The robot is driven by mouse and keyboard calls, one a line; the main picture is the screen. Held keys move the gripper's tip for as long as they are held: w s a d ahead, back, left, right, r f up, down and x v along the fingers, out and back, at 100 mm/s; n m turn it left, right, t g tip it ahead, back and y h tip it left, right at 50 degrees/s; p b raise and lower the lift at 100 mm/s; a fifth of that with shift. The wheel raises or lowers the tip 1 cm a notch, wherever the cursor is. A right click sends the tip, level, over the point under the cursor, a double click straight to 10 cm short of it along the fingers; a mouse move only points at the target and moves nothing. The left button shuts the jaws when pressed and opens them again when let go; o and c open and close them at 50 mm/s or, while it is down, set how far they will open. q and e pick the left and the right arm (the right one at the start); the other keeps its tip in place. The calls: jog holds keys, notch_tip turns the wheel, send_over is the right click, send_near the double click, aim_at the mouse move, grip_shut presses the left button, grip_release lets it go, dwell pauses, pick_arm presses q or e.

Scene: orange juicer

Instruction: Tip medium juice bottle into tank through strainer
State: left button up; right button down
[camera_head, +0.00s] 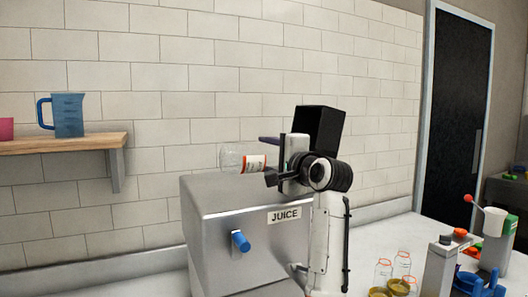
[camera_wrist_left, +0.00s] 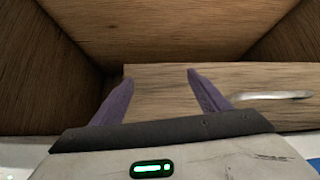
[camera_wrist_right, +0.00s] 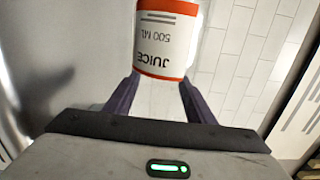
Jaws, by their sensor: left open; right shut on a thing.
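A clear juice bottle (camera_head: 232,157) with a white and red label lies nearly level in the head view, above the top of the steel tank (camera_head: 225,215) marked JUICE. Its label (camera_wrist_right: 165,40) reads 500 ML in the right wrist view. My right gripper (camera_wrist_right: 157,85) is shut on the bottle, with one finger on each side of it. I cannot make out juice in the bottle. No strainer can be made out in these views. My left gripper (camera_wrist_left: 160,76) is open and empty among wooden surfaces in the left wrist view; the head view does not show it.
The tank has a blue tap (camera_head: 240,241) on its front. Clear bottles (camera_head: 402,264) and yellow pieces (camera_head: 398,287) stand on the counter at lower right, beside a grey juicer-like device (camera_head: 440,265). A blue jug (camera_head: 68,115) sits on a wooden shelf (camera_head: 60,143) at left.

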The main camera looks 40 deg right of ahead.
jog(key=n+b, duration=0.1)
jog(key=n, duration=0.1)
jog(key=f+n+b, duration=0.1)
jog(key=n+b, duration=0.1)
jog(key=f+n+b, duration=0.1)
jog(key=shift+s+d+f+n, duration=0.15)
jog(key=shift+d+n, duration=0.25)
jog(key=shift+s+r+n, duration=0.1)
jog(key=shift+r+n, duration=0.15)
jog(key=shift+n, duration=0.45)
jog(key=w+a+r+n+p, duration=0.2)
jog(key=a+r+n+p, duration=0.2)
jog(key=r+n, duration=0.6)
jog(key=shift+a+r+n, duration=0.2)
jog(key=shift+a+n, duration=0.4)
jog(key=shift+a, duration=0.5)
